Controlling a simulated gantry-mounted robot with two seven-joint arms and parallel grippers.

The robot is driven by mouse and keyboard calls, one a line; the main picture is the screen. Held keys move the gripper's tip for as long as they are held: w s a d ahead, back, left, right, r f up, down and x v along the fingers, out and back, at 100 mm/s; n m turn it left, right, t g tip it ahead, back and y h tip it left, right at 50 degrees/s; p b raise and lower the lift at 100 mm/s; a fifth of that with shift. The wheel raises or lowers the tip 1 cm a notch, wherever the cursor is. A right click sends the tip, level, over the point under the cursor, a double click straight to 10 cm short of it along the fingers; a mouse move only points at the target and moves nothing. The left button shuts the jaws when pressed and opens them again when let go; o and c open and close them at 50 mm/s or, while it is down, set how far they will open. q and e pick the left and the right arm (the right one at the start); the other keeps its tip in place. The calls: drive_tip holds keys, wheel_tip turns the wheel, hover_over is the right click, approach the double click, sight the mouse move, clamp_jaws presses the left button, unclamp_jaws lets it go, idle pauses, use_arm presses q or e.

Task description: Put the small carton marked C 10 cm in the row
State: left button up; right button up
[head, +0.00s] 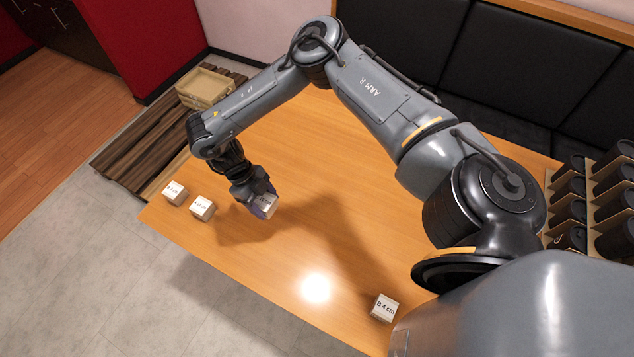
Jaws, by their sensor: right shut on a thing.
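My right gripper (262,200) reaches down over the left part of the table and is shut on a small white carton (267,204). The fingers hide part of its label, so I cannot read its letter. I cannot tell whether it touches the table. To its left, two small white cartons stand near the table's left edge, a left one (175,192) and a right one (202,208). Their labels are too small to read surely. A carton marked B 4 cm (383,307) stands alone near the front edge. My left gripper is not in view.
The wooden table (330,190) is clear between the held carton and carton B. A rack of black cups (613,190) stands at the right. A beige crate (205,87) sits on a dark slatted bench beyond the table's left end.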

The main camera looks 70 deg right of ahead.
drive_tip(key=shift+s, duration=0.1)
drive_tip(key=b, duration=0.3)
hover_over(239, 230)
drive_tip(key=f, duration=0.6)
drive_tip(key=shift+w+d+f, duration=0.15)
drive_tip(key=shift+w+d, duration=0.15)
drive_tip(key=shift+w+a+f+b, duration=0.25)
drive_tip(key=shift+w+a+b, duration=0.1)
drive_tip(key=shift+w, duration=0.15)
drive_tip(key=shift+d+f+b, duration=0.1)
drive_tip(key=shift+f+b, duration=0.3)
drive_tip(key=shift+f, duration=1.6)
drive_tip(key=shift+f, duration=0.2)
drive_tip(key=o, duration=1)
drive_tip(key=shift+o, duration=0.4)
